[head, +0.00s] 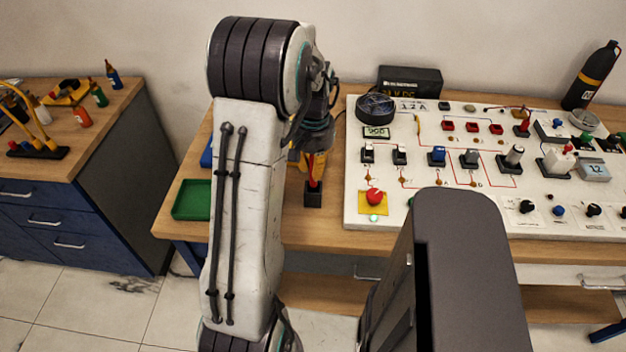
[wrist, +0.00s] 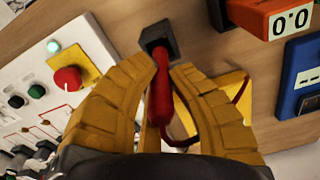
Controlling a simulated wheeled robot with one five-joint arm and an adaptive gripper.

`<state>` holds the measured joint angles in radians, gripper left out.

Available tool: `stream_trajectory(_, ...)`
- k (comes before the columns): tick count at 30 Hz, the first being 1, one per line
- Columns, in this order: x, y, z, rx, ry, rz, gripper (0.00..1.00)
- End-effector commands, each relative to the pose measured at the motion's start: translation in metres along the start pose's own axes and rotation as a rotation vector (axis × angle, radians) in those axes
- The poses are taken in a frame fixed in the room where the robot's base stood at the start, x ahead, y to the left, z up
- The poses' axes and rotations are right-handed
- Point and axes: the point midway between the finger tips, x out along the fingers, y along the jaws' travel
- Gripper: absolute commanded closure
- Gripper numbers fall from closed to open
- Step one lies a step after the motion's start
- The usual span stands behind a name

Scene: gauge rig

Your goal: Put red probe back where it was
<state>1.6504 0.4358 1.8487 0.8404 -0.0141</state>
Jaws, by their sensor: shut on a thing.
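The red probe (wrist: 159,88) is between the yellow fingers of my gripper (wrist: 164,68), which is shut on it. Its far end meets a small black square holder (wrist: 157,38) on the wooden bench; I cannot tell how deep it sits. A red lead (wrist: 181,140) loops from the probe's near end. In the head view the red probe (head: 313,172) stands roughly upright over the black holder (head: 313,194), left of the white panel. My arm hides part of the gripper there.
The white panel (head: 352,212) with a red button (head: 375,197) is close on the right. A green tray (head: 190,200) lies left of my arm. An orange meter (wrist: 272,14) and a blue meter (wrist: 300,75) are nearby.

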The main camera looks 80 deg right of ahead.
Motion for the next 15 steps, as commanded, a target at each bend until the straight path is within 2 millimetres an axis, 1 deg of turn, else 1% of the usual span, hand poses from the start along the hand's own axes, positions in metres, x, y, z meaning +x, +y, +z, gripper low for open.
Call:
stream_trajectory(5,0.010,0.000,0.000,0.000,-0.001,0.000,1.00)
stream_trajectory(12,0.036,0.000,0.001,0.000,-0.003,0.000,1.00)
stream_trajectory(15,0.042,0.000,0.001,0.000,-0.002,0.000,1.00)
